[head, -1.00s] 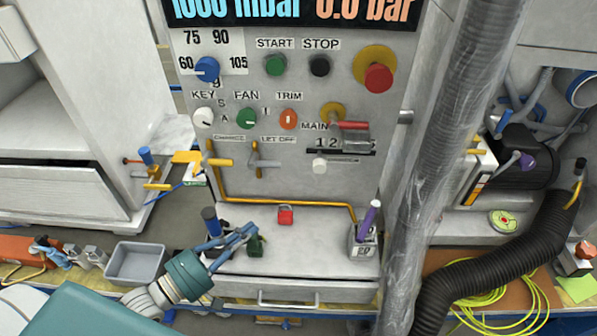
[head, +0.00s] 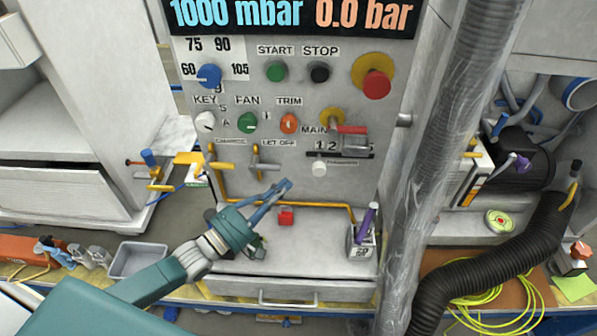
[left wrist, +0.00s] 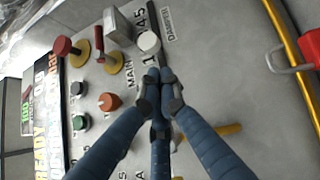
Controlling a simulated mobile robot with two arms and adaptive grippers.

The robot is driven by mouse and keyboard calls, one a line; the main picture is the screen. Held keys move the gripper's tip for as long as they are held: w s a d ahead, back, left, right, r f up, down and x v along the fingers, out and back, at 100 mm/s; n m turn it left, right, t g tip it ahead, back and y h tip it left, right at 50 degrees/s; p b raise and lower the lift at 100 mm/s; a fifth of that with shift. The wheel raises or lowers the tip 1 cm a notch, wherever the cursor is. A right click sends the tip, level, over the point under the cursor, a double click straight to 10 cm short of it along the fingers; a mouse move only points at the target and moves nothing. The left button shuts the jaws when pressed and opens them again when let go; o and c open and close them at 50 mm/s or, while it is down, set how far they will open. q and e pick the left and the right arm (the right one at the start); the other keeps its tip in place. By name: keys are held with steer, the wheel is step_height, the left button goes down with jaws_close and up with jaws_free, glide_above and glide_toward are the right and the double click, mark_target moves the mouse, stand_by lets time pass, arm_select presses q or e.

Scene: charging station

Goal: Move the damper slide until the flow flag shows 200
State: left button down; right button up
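The damper slide's white knob (head: 319,168) sits under a numbered scale on the grey panel. In the left wrist view the knob (left wrist: 149,42) stands beside the DAMPER label (left wrist: 167,22), just past my fingertips. My left gripper (head: 286,185) is left of and below the knob in the head view, apart from it. In the left wrist view its blue fingers (left wrist: 158,78) meet at the tips, with nothing visible between them. I cannot make out a flow flag or its reading. My right gripper is not in view.
A red lever (head: 352,129) and a grey block (head: 356,146) stand out above the scale. Yellow-brown valve handles (head: 262,164) are left of the knob. A red padlock (head: 286,215) is on the ledge below. A wrapped vertical duct (head: 440,150) stands at the right.

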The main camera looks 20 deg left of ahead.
mark_target(319, 163)
arm_select(q)
steer(key=x, duration=0.5)
steer(key=shift+w+d+p, duration=0.2)
steer(key=shift+w+p, duration=0.05)
steer(key=shift+p, duration=0.15)
steer(key=w+d, duration=0.1)
steer(key=d, duration=0.5)
steer(key=shift+w+b, duration=0.3)
steer(key=shift+w, duration=0.1)
steer(key=shift+s, duration=0.1)
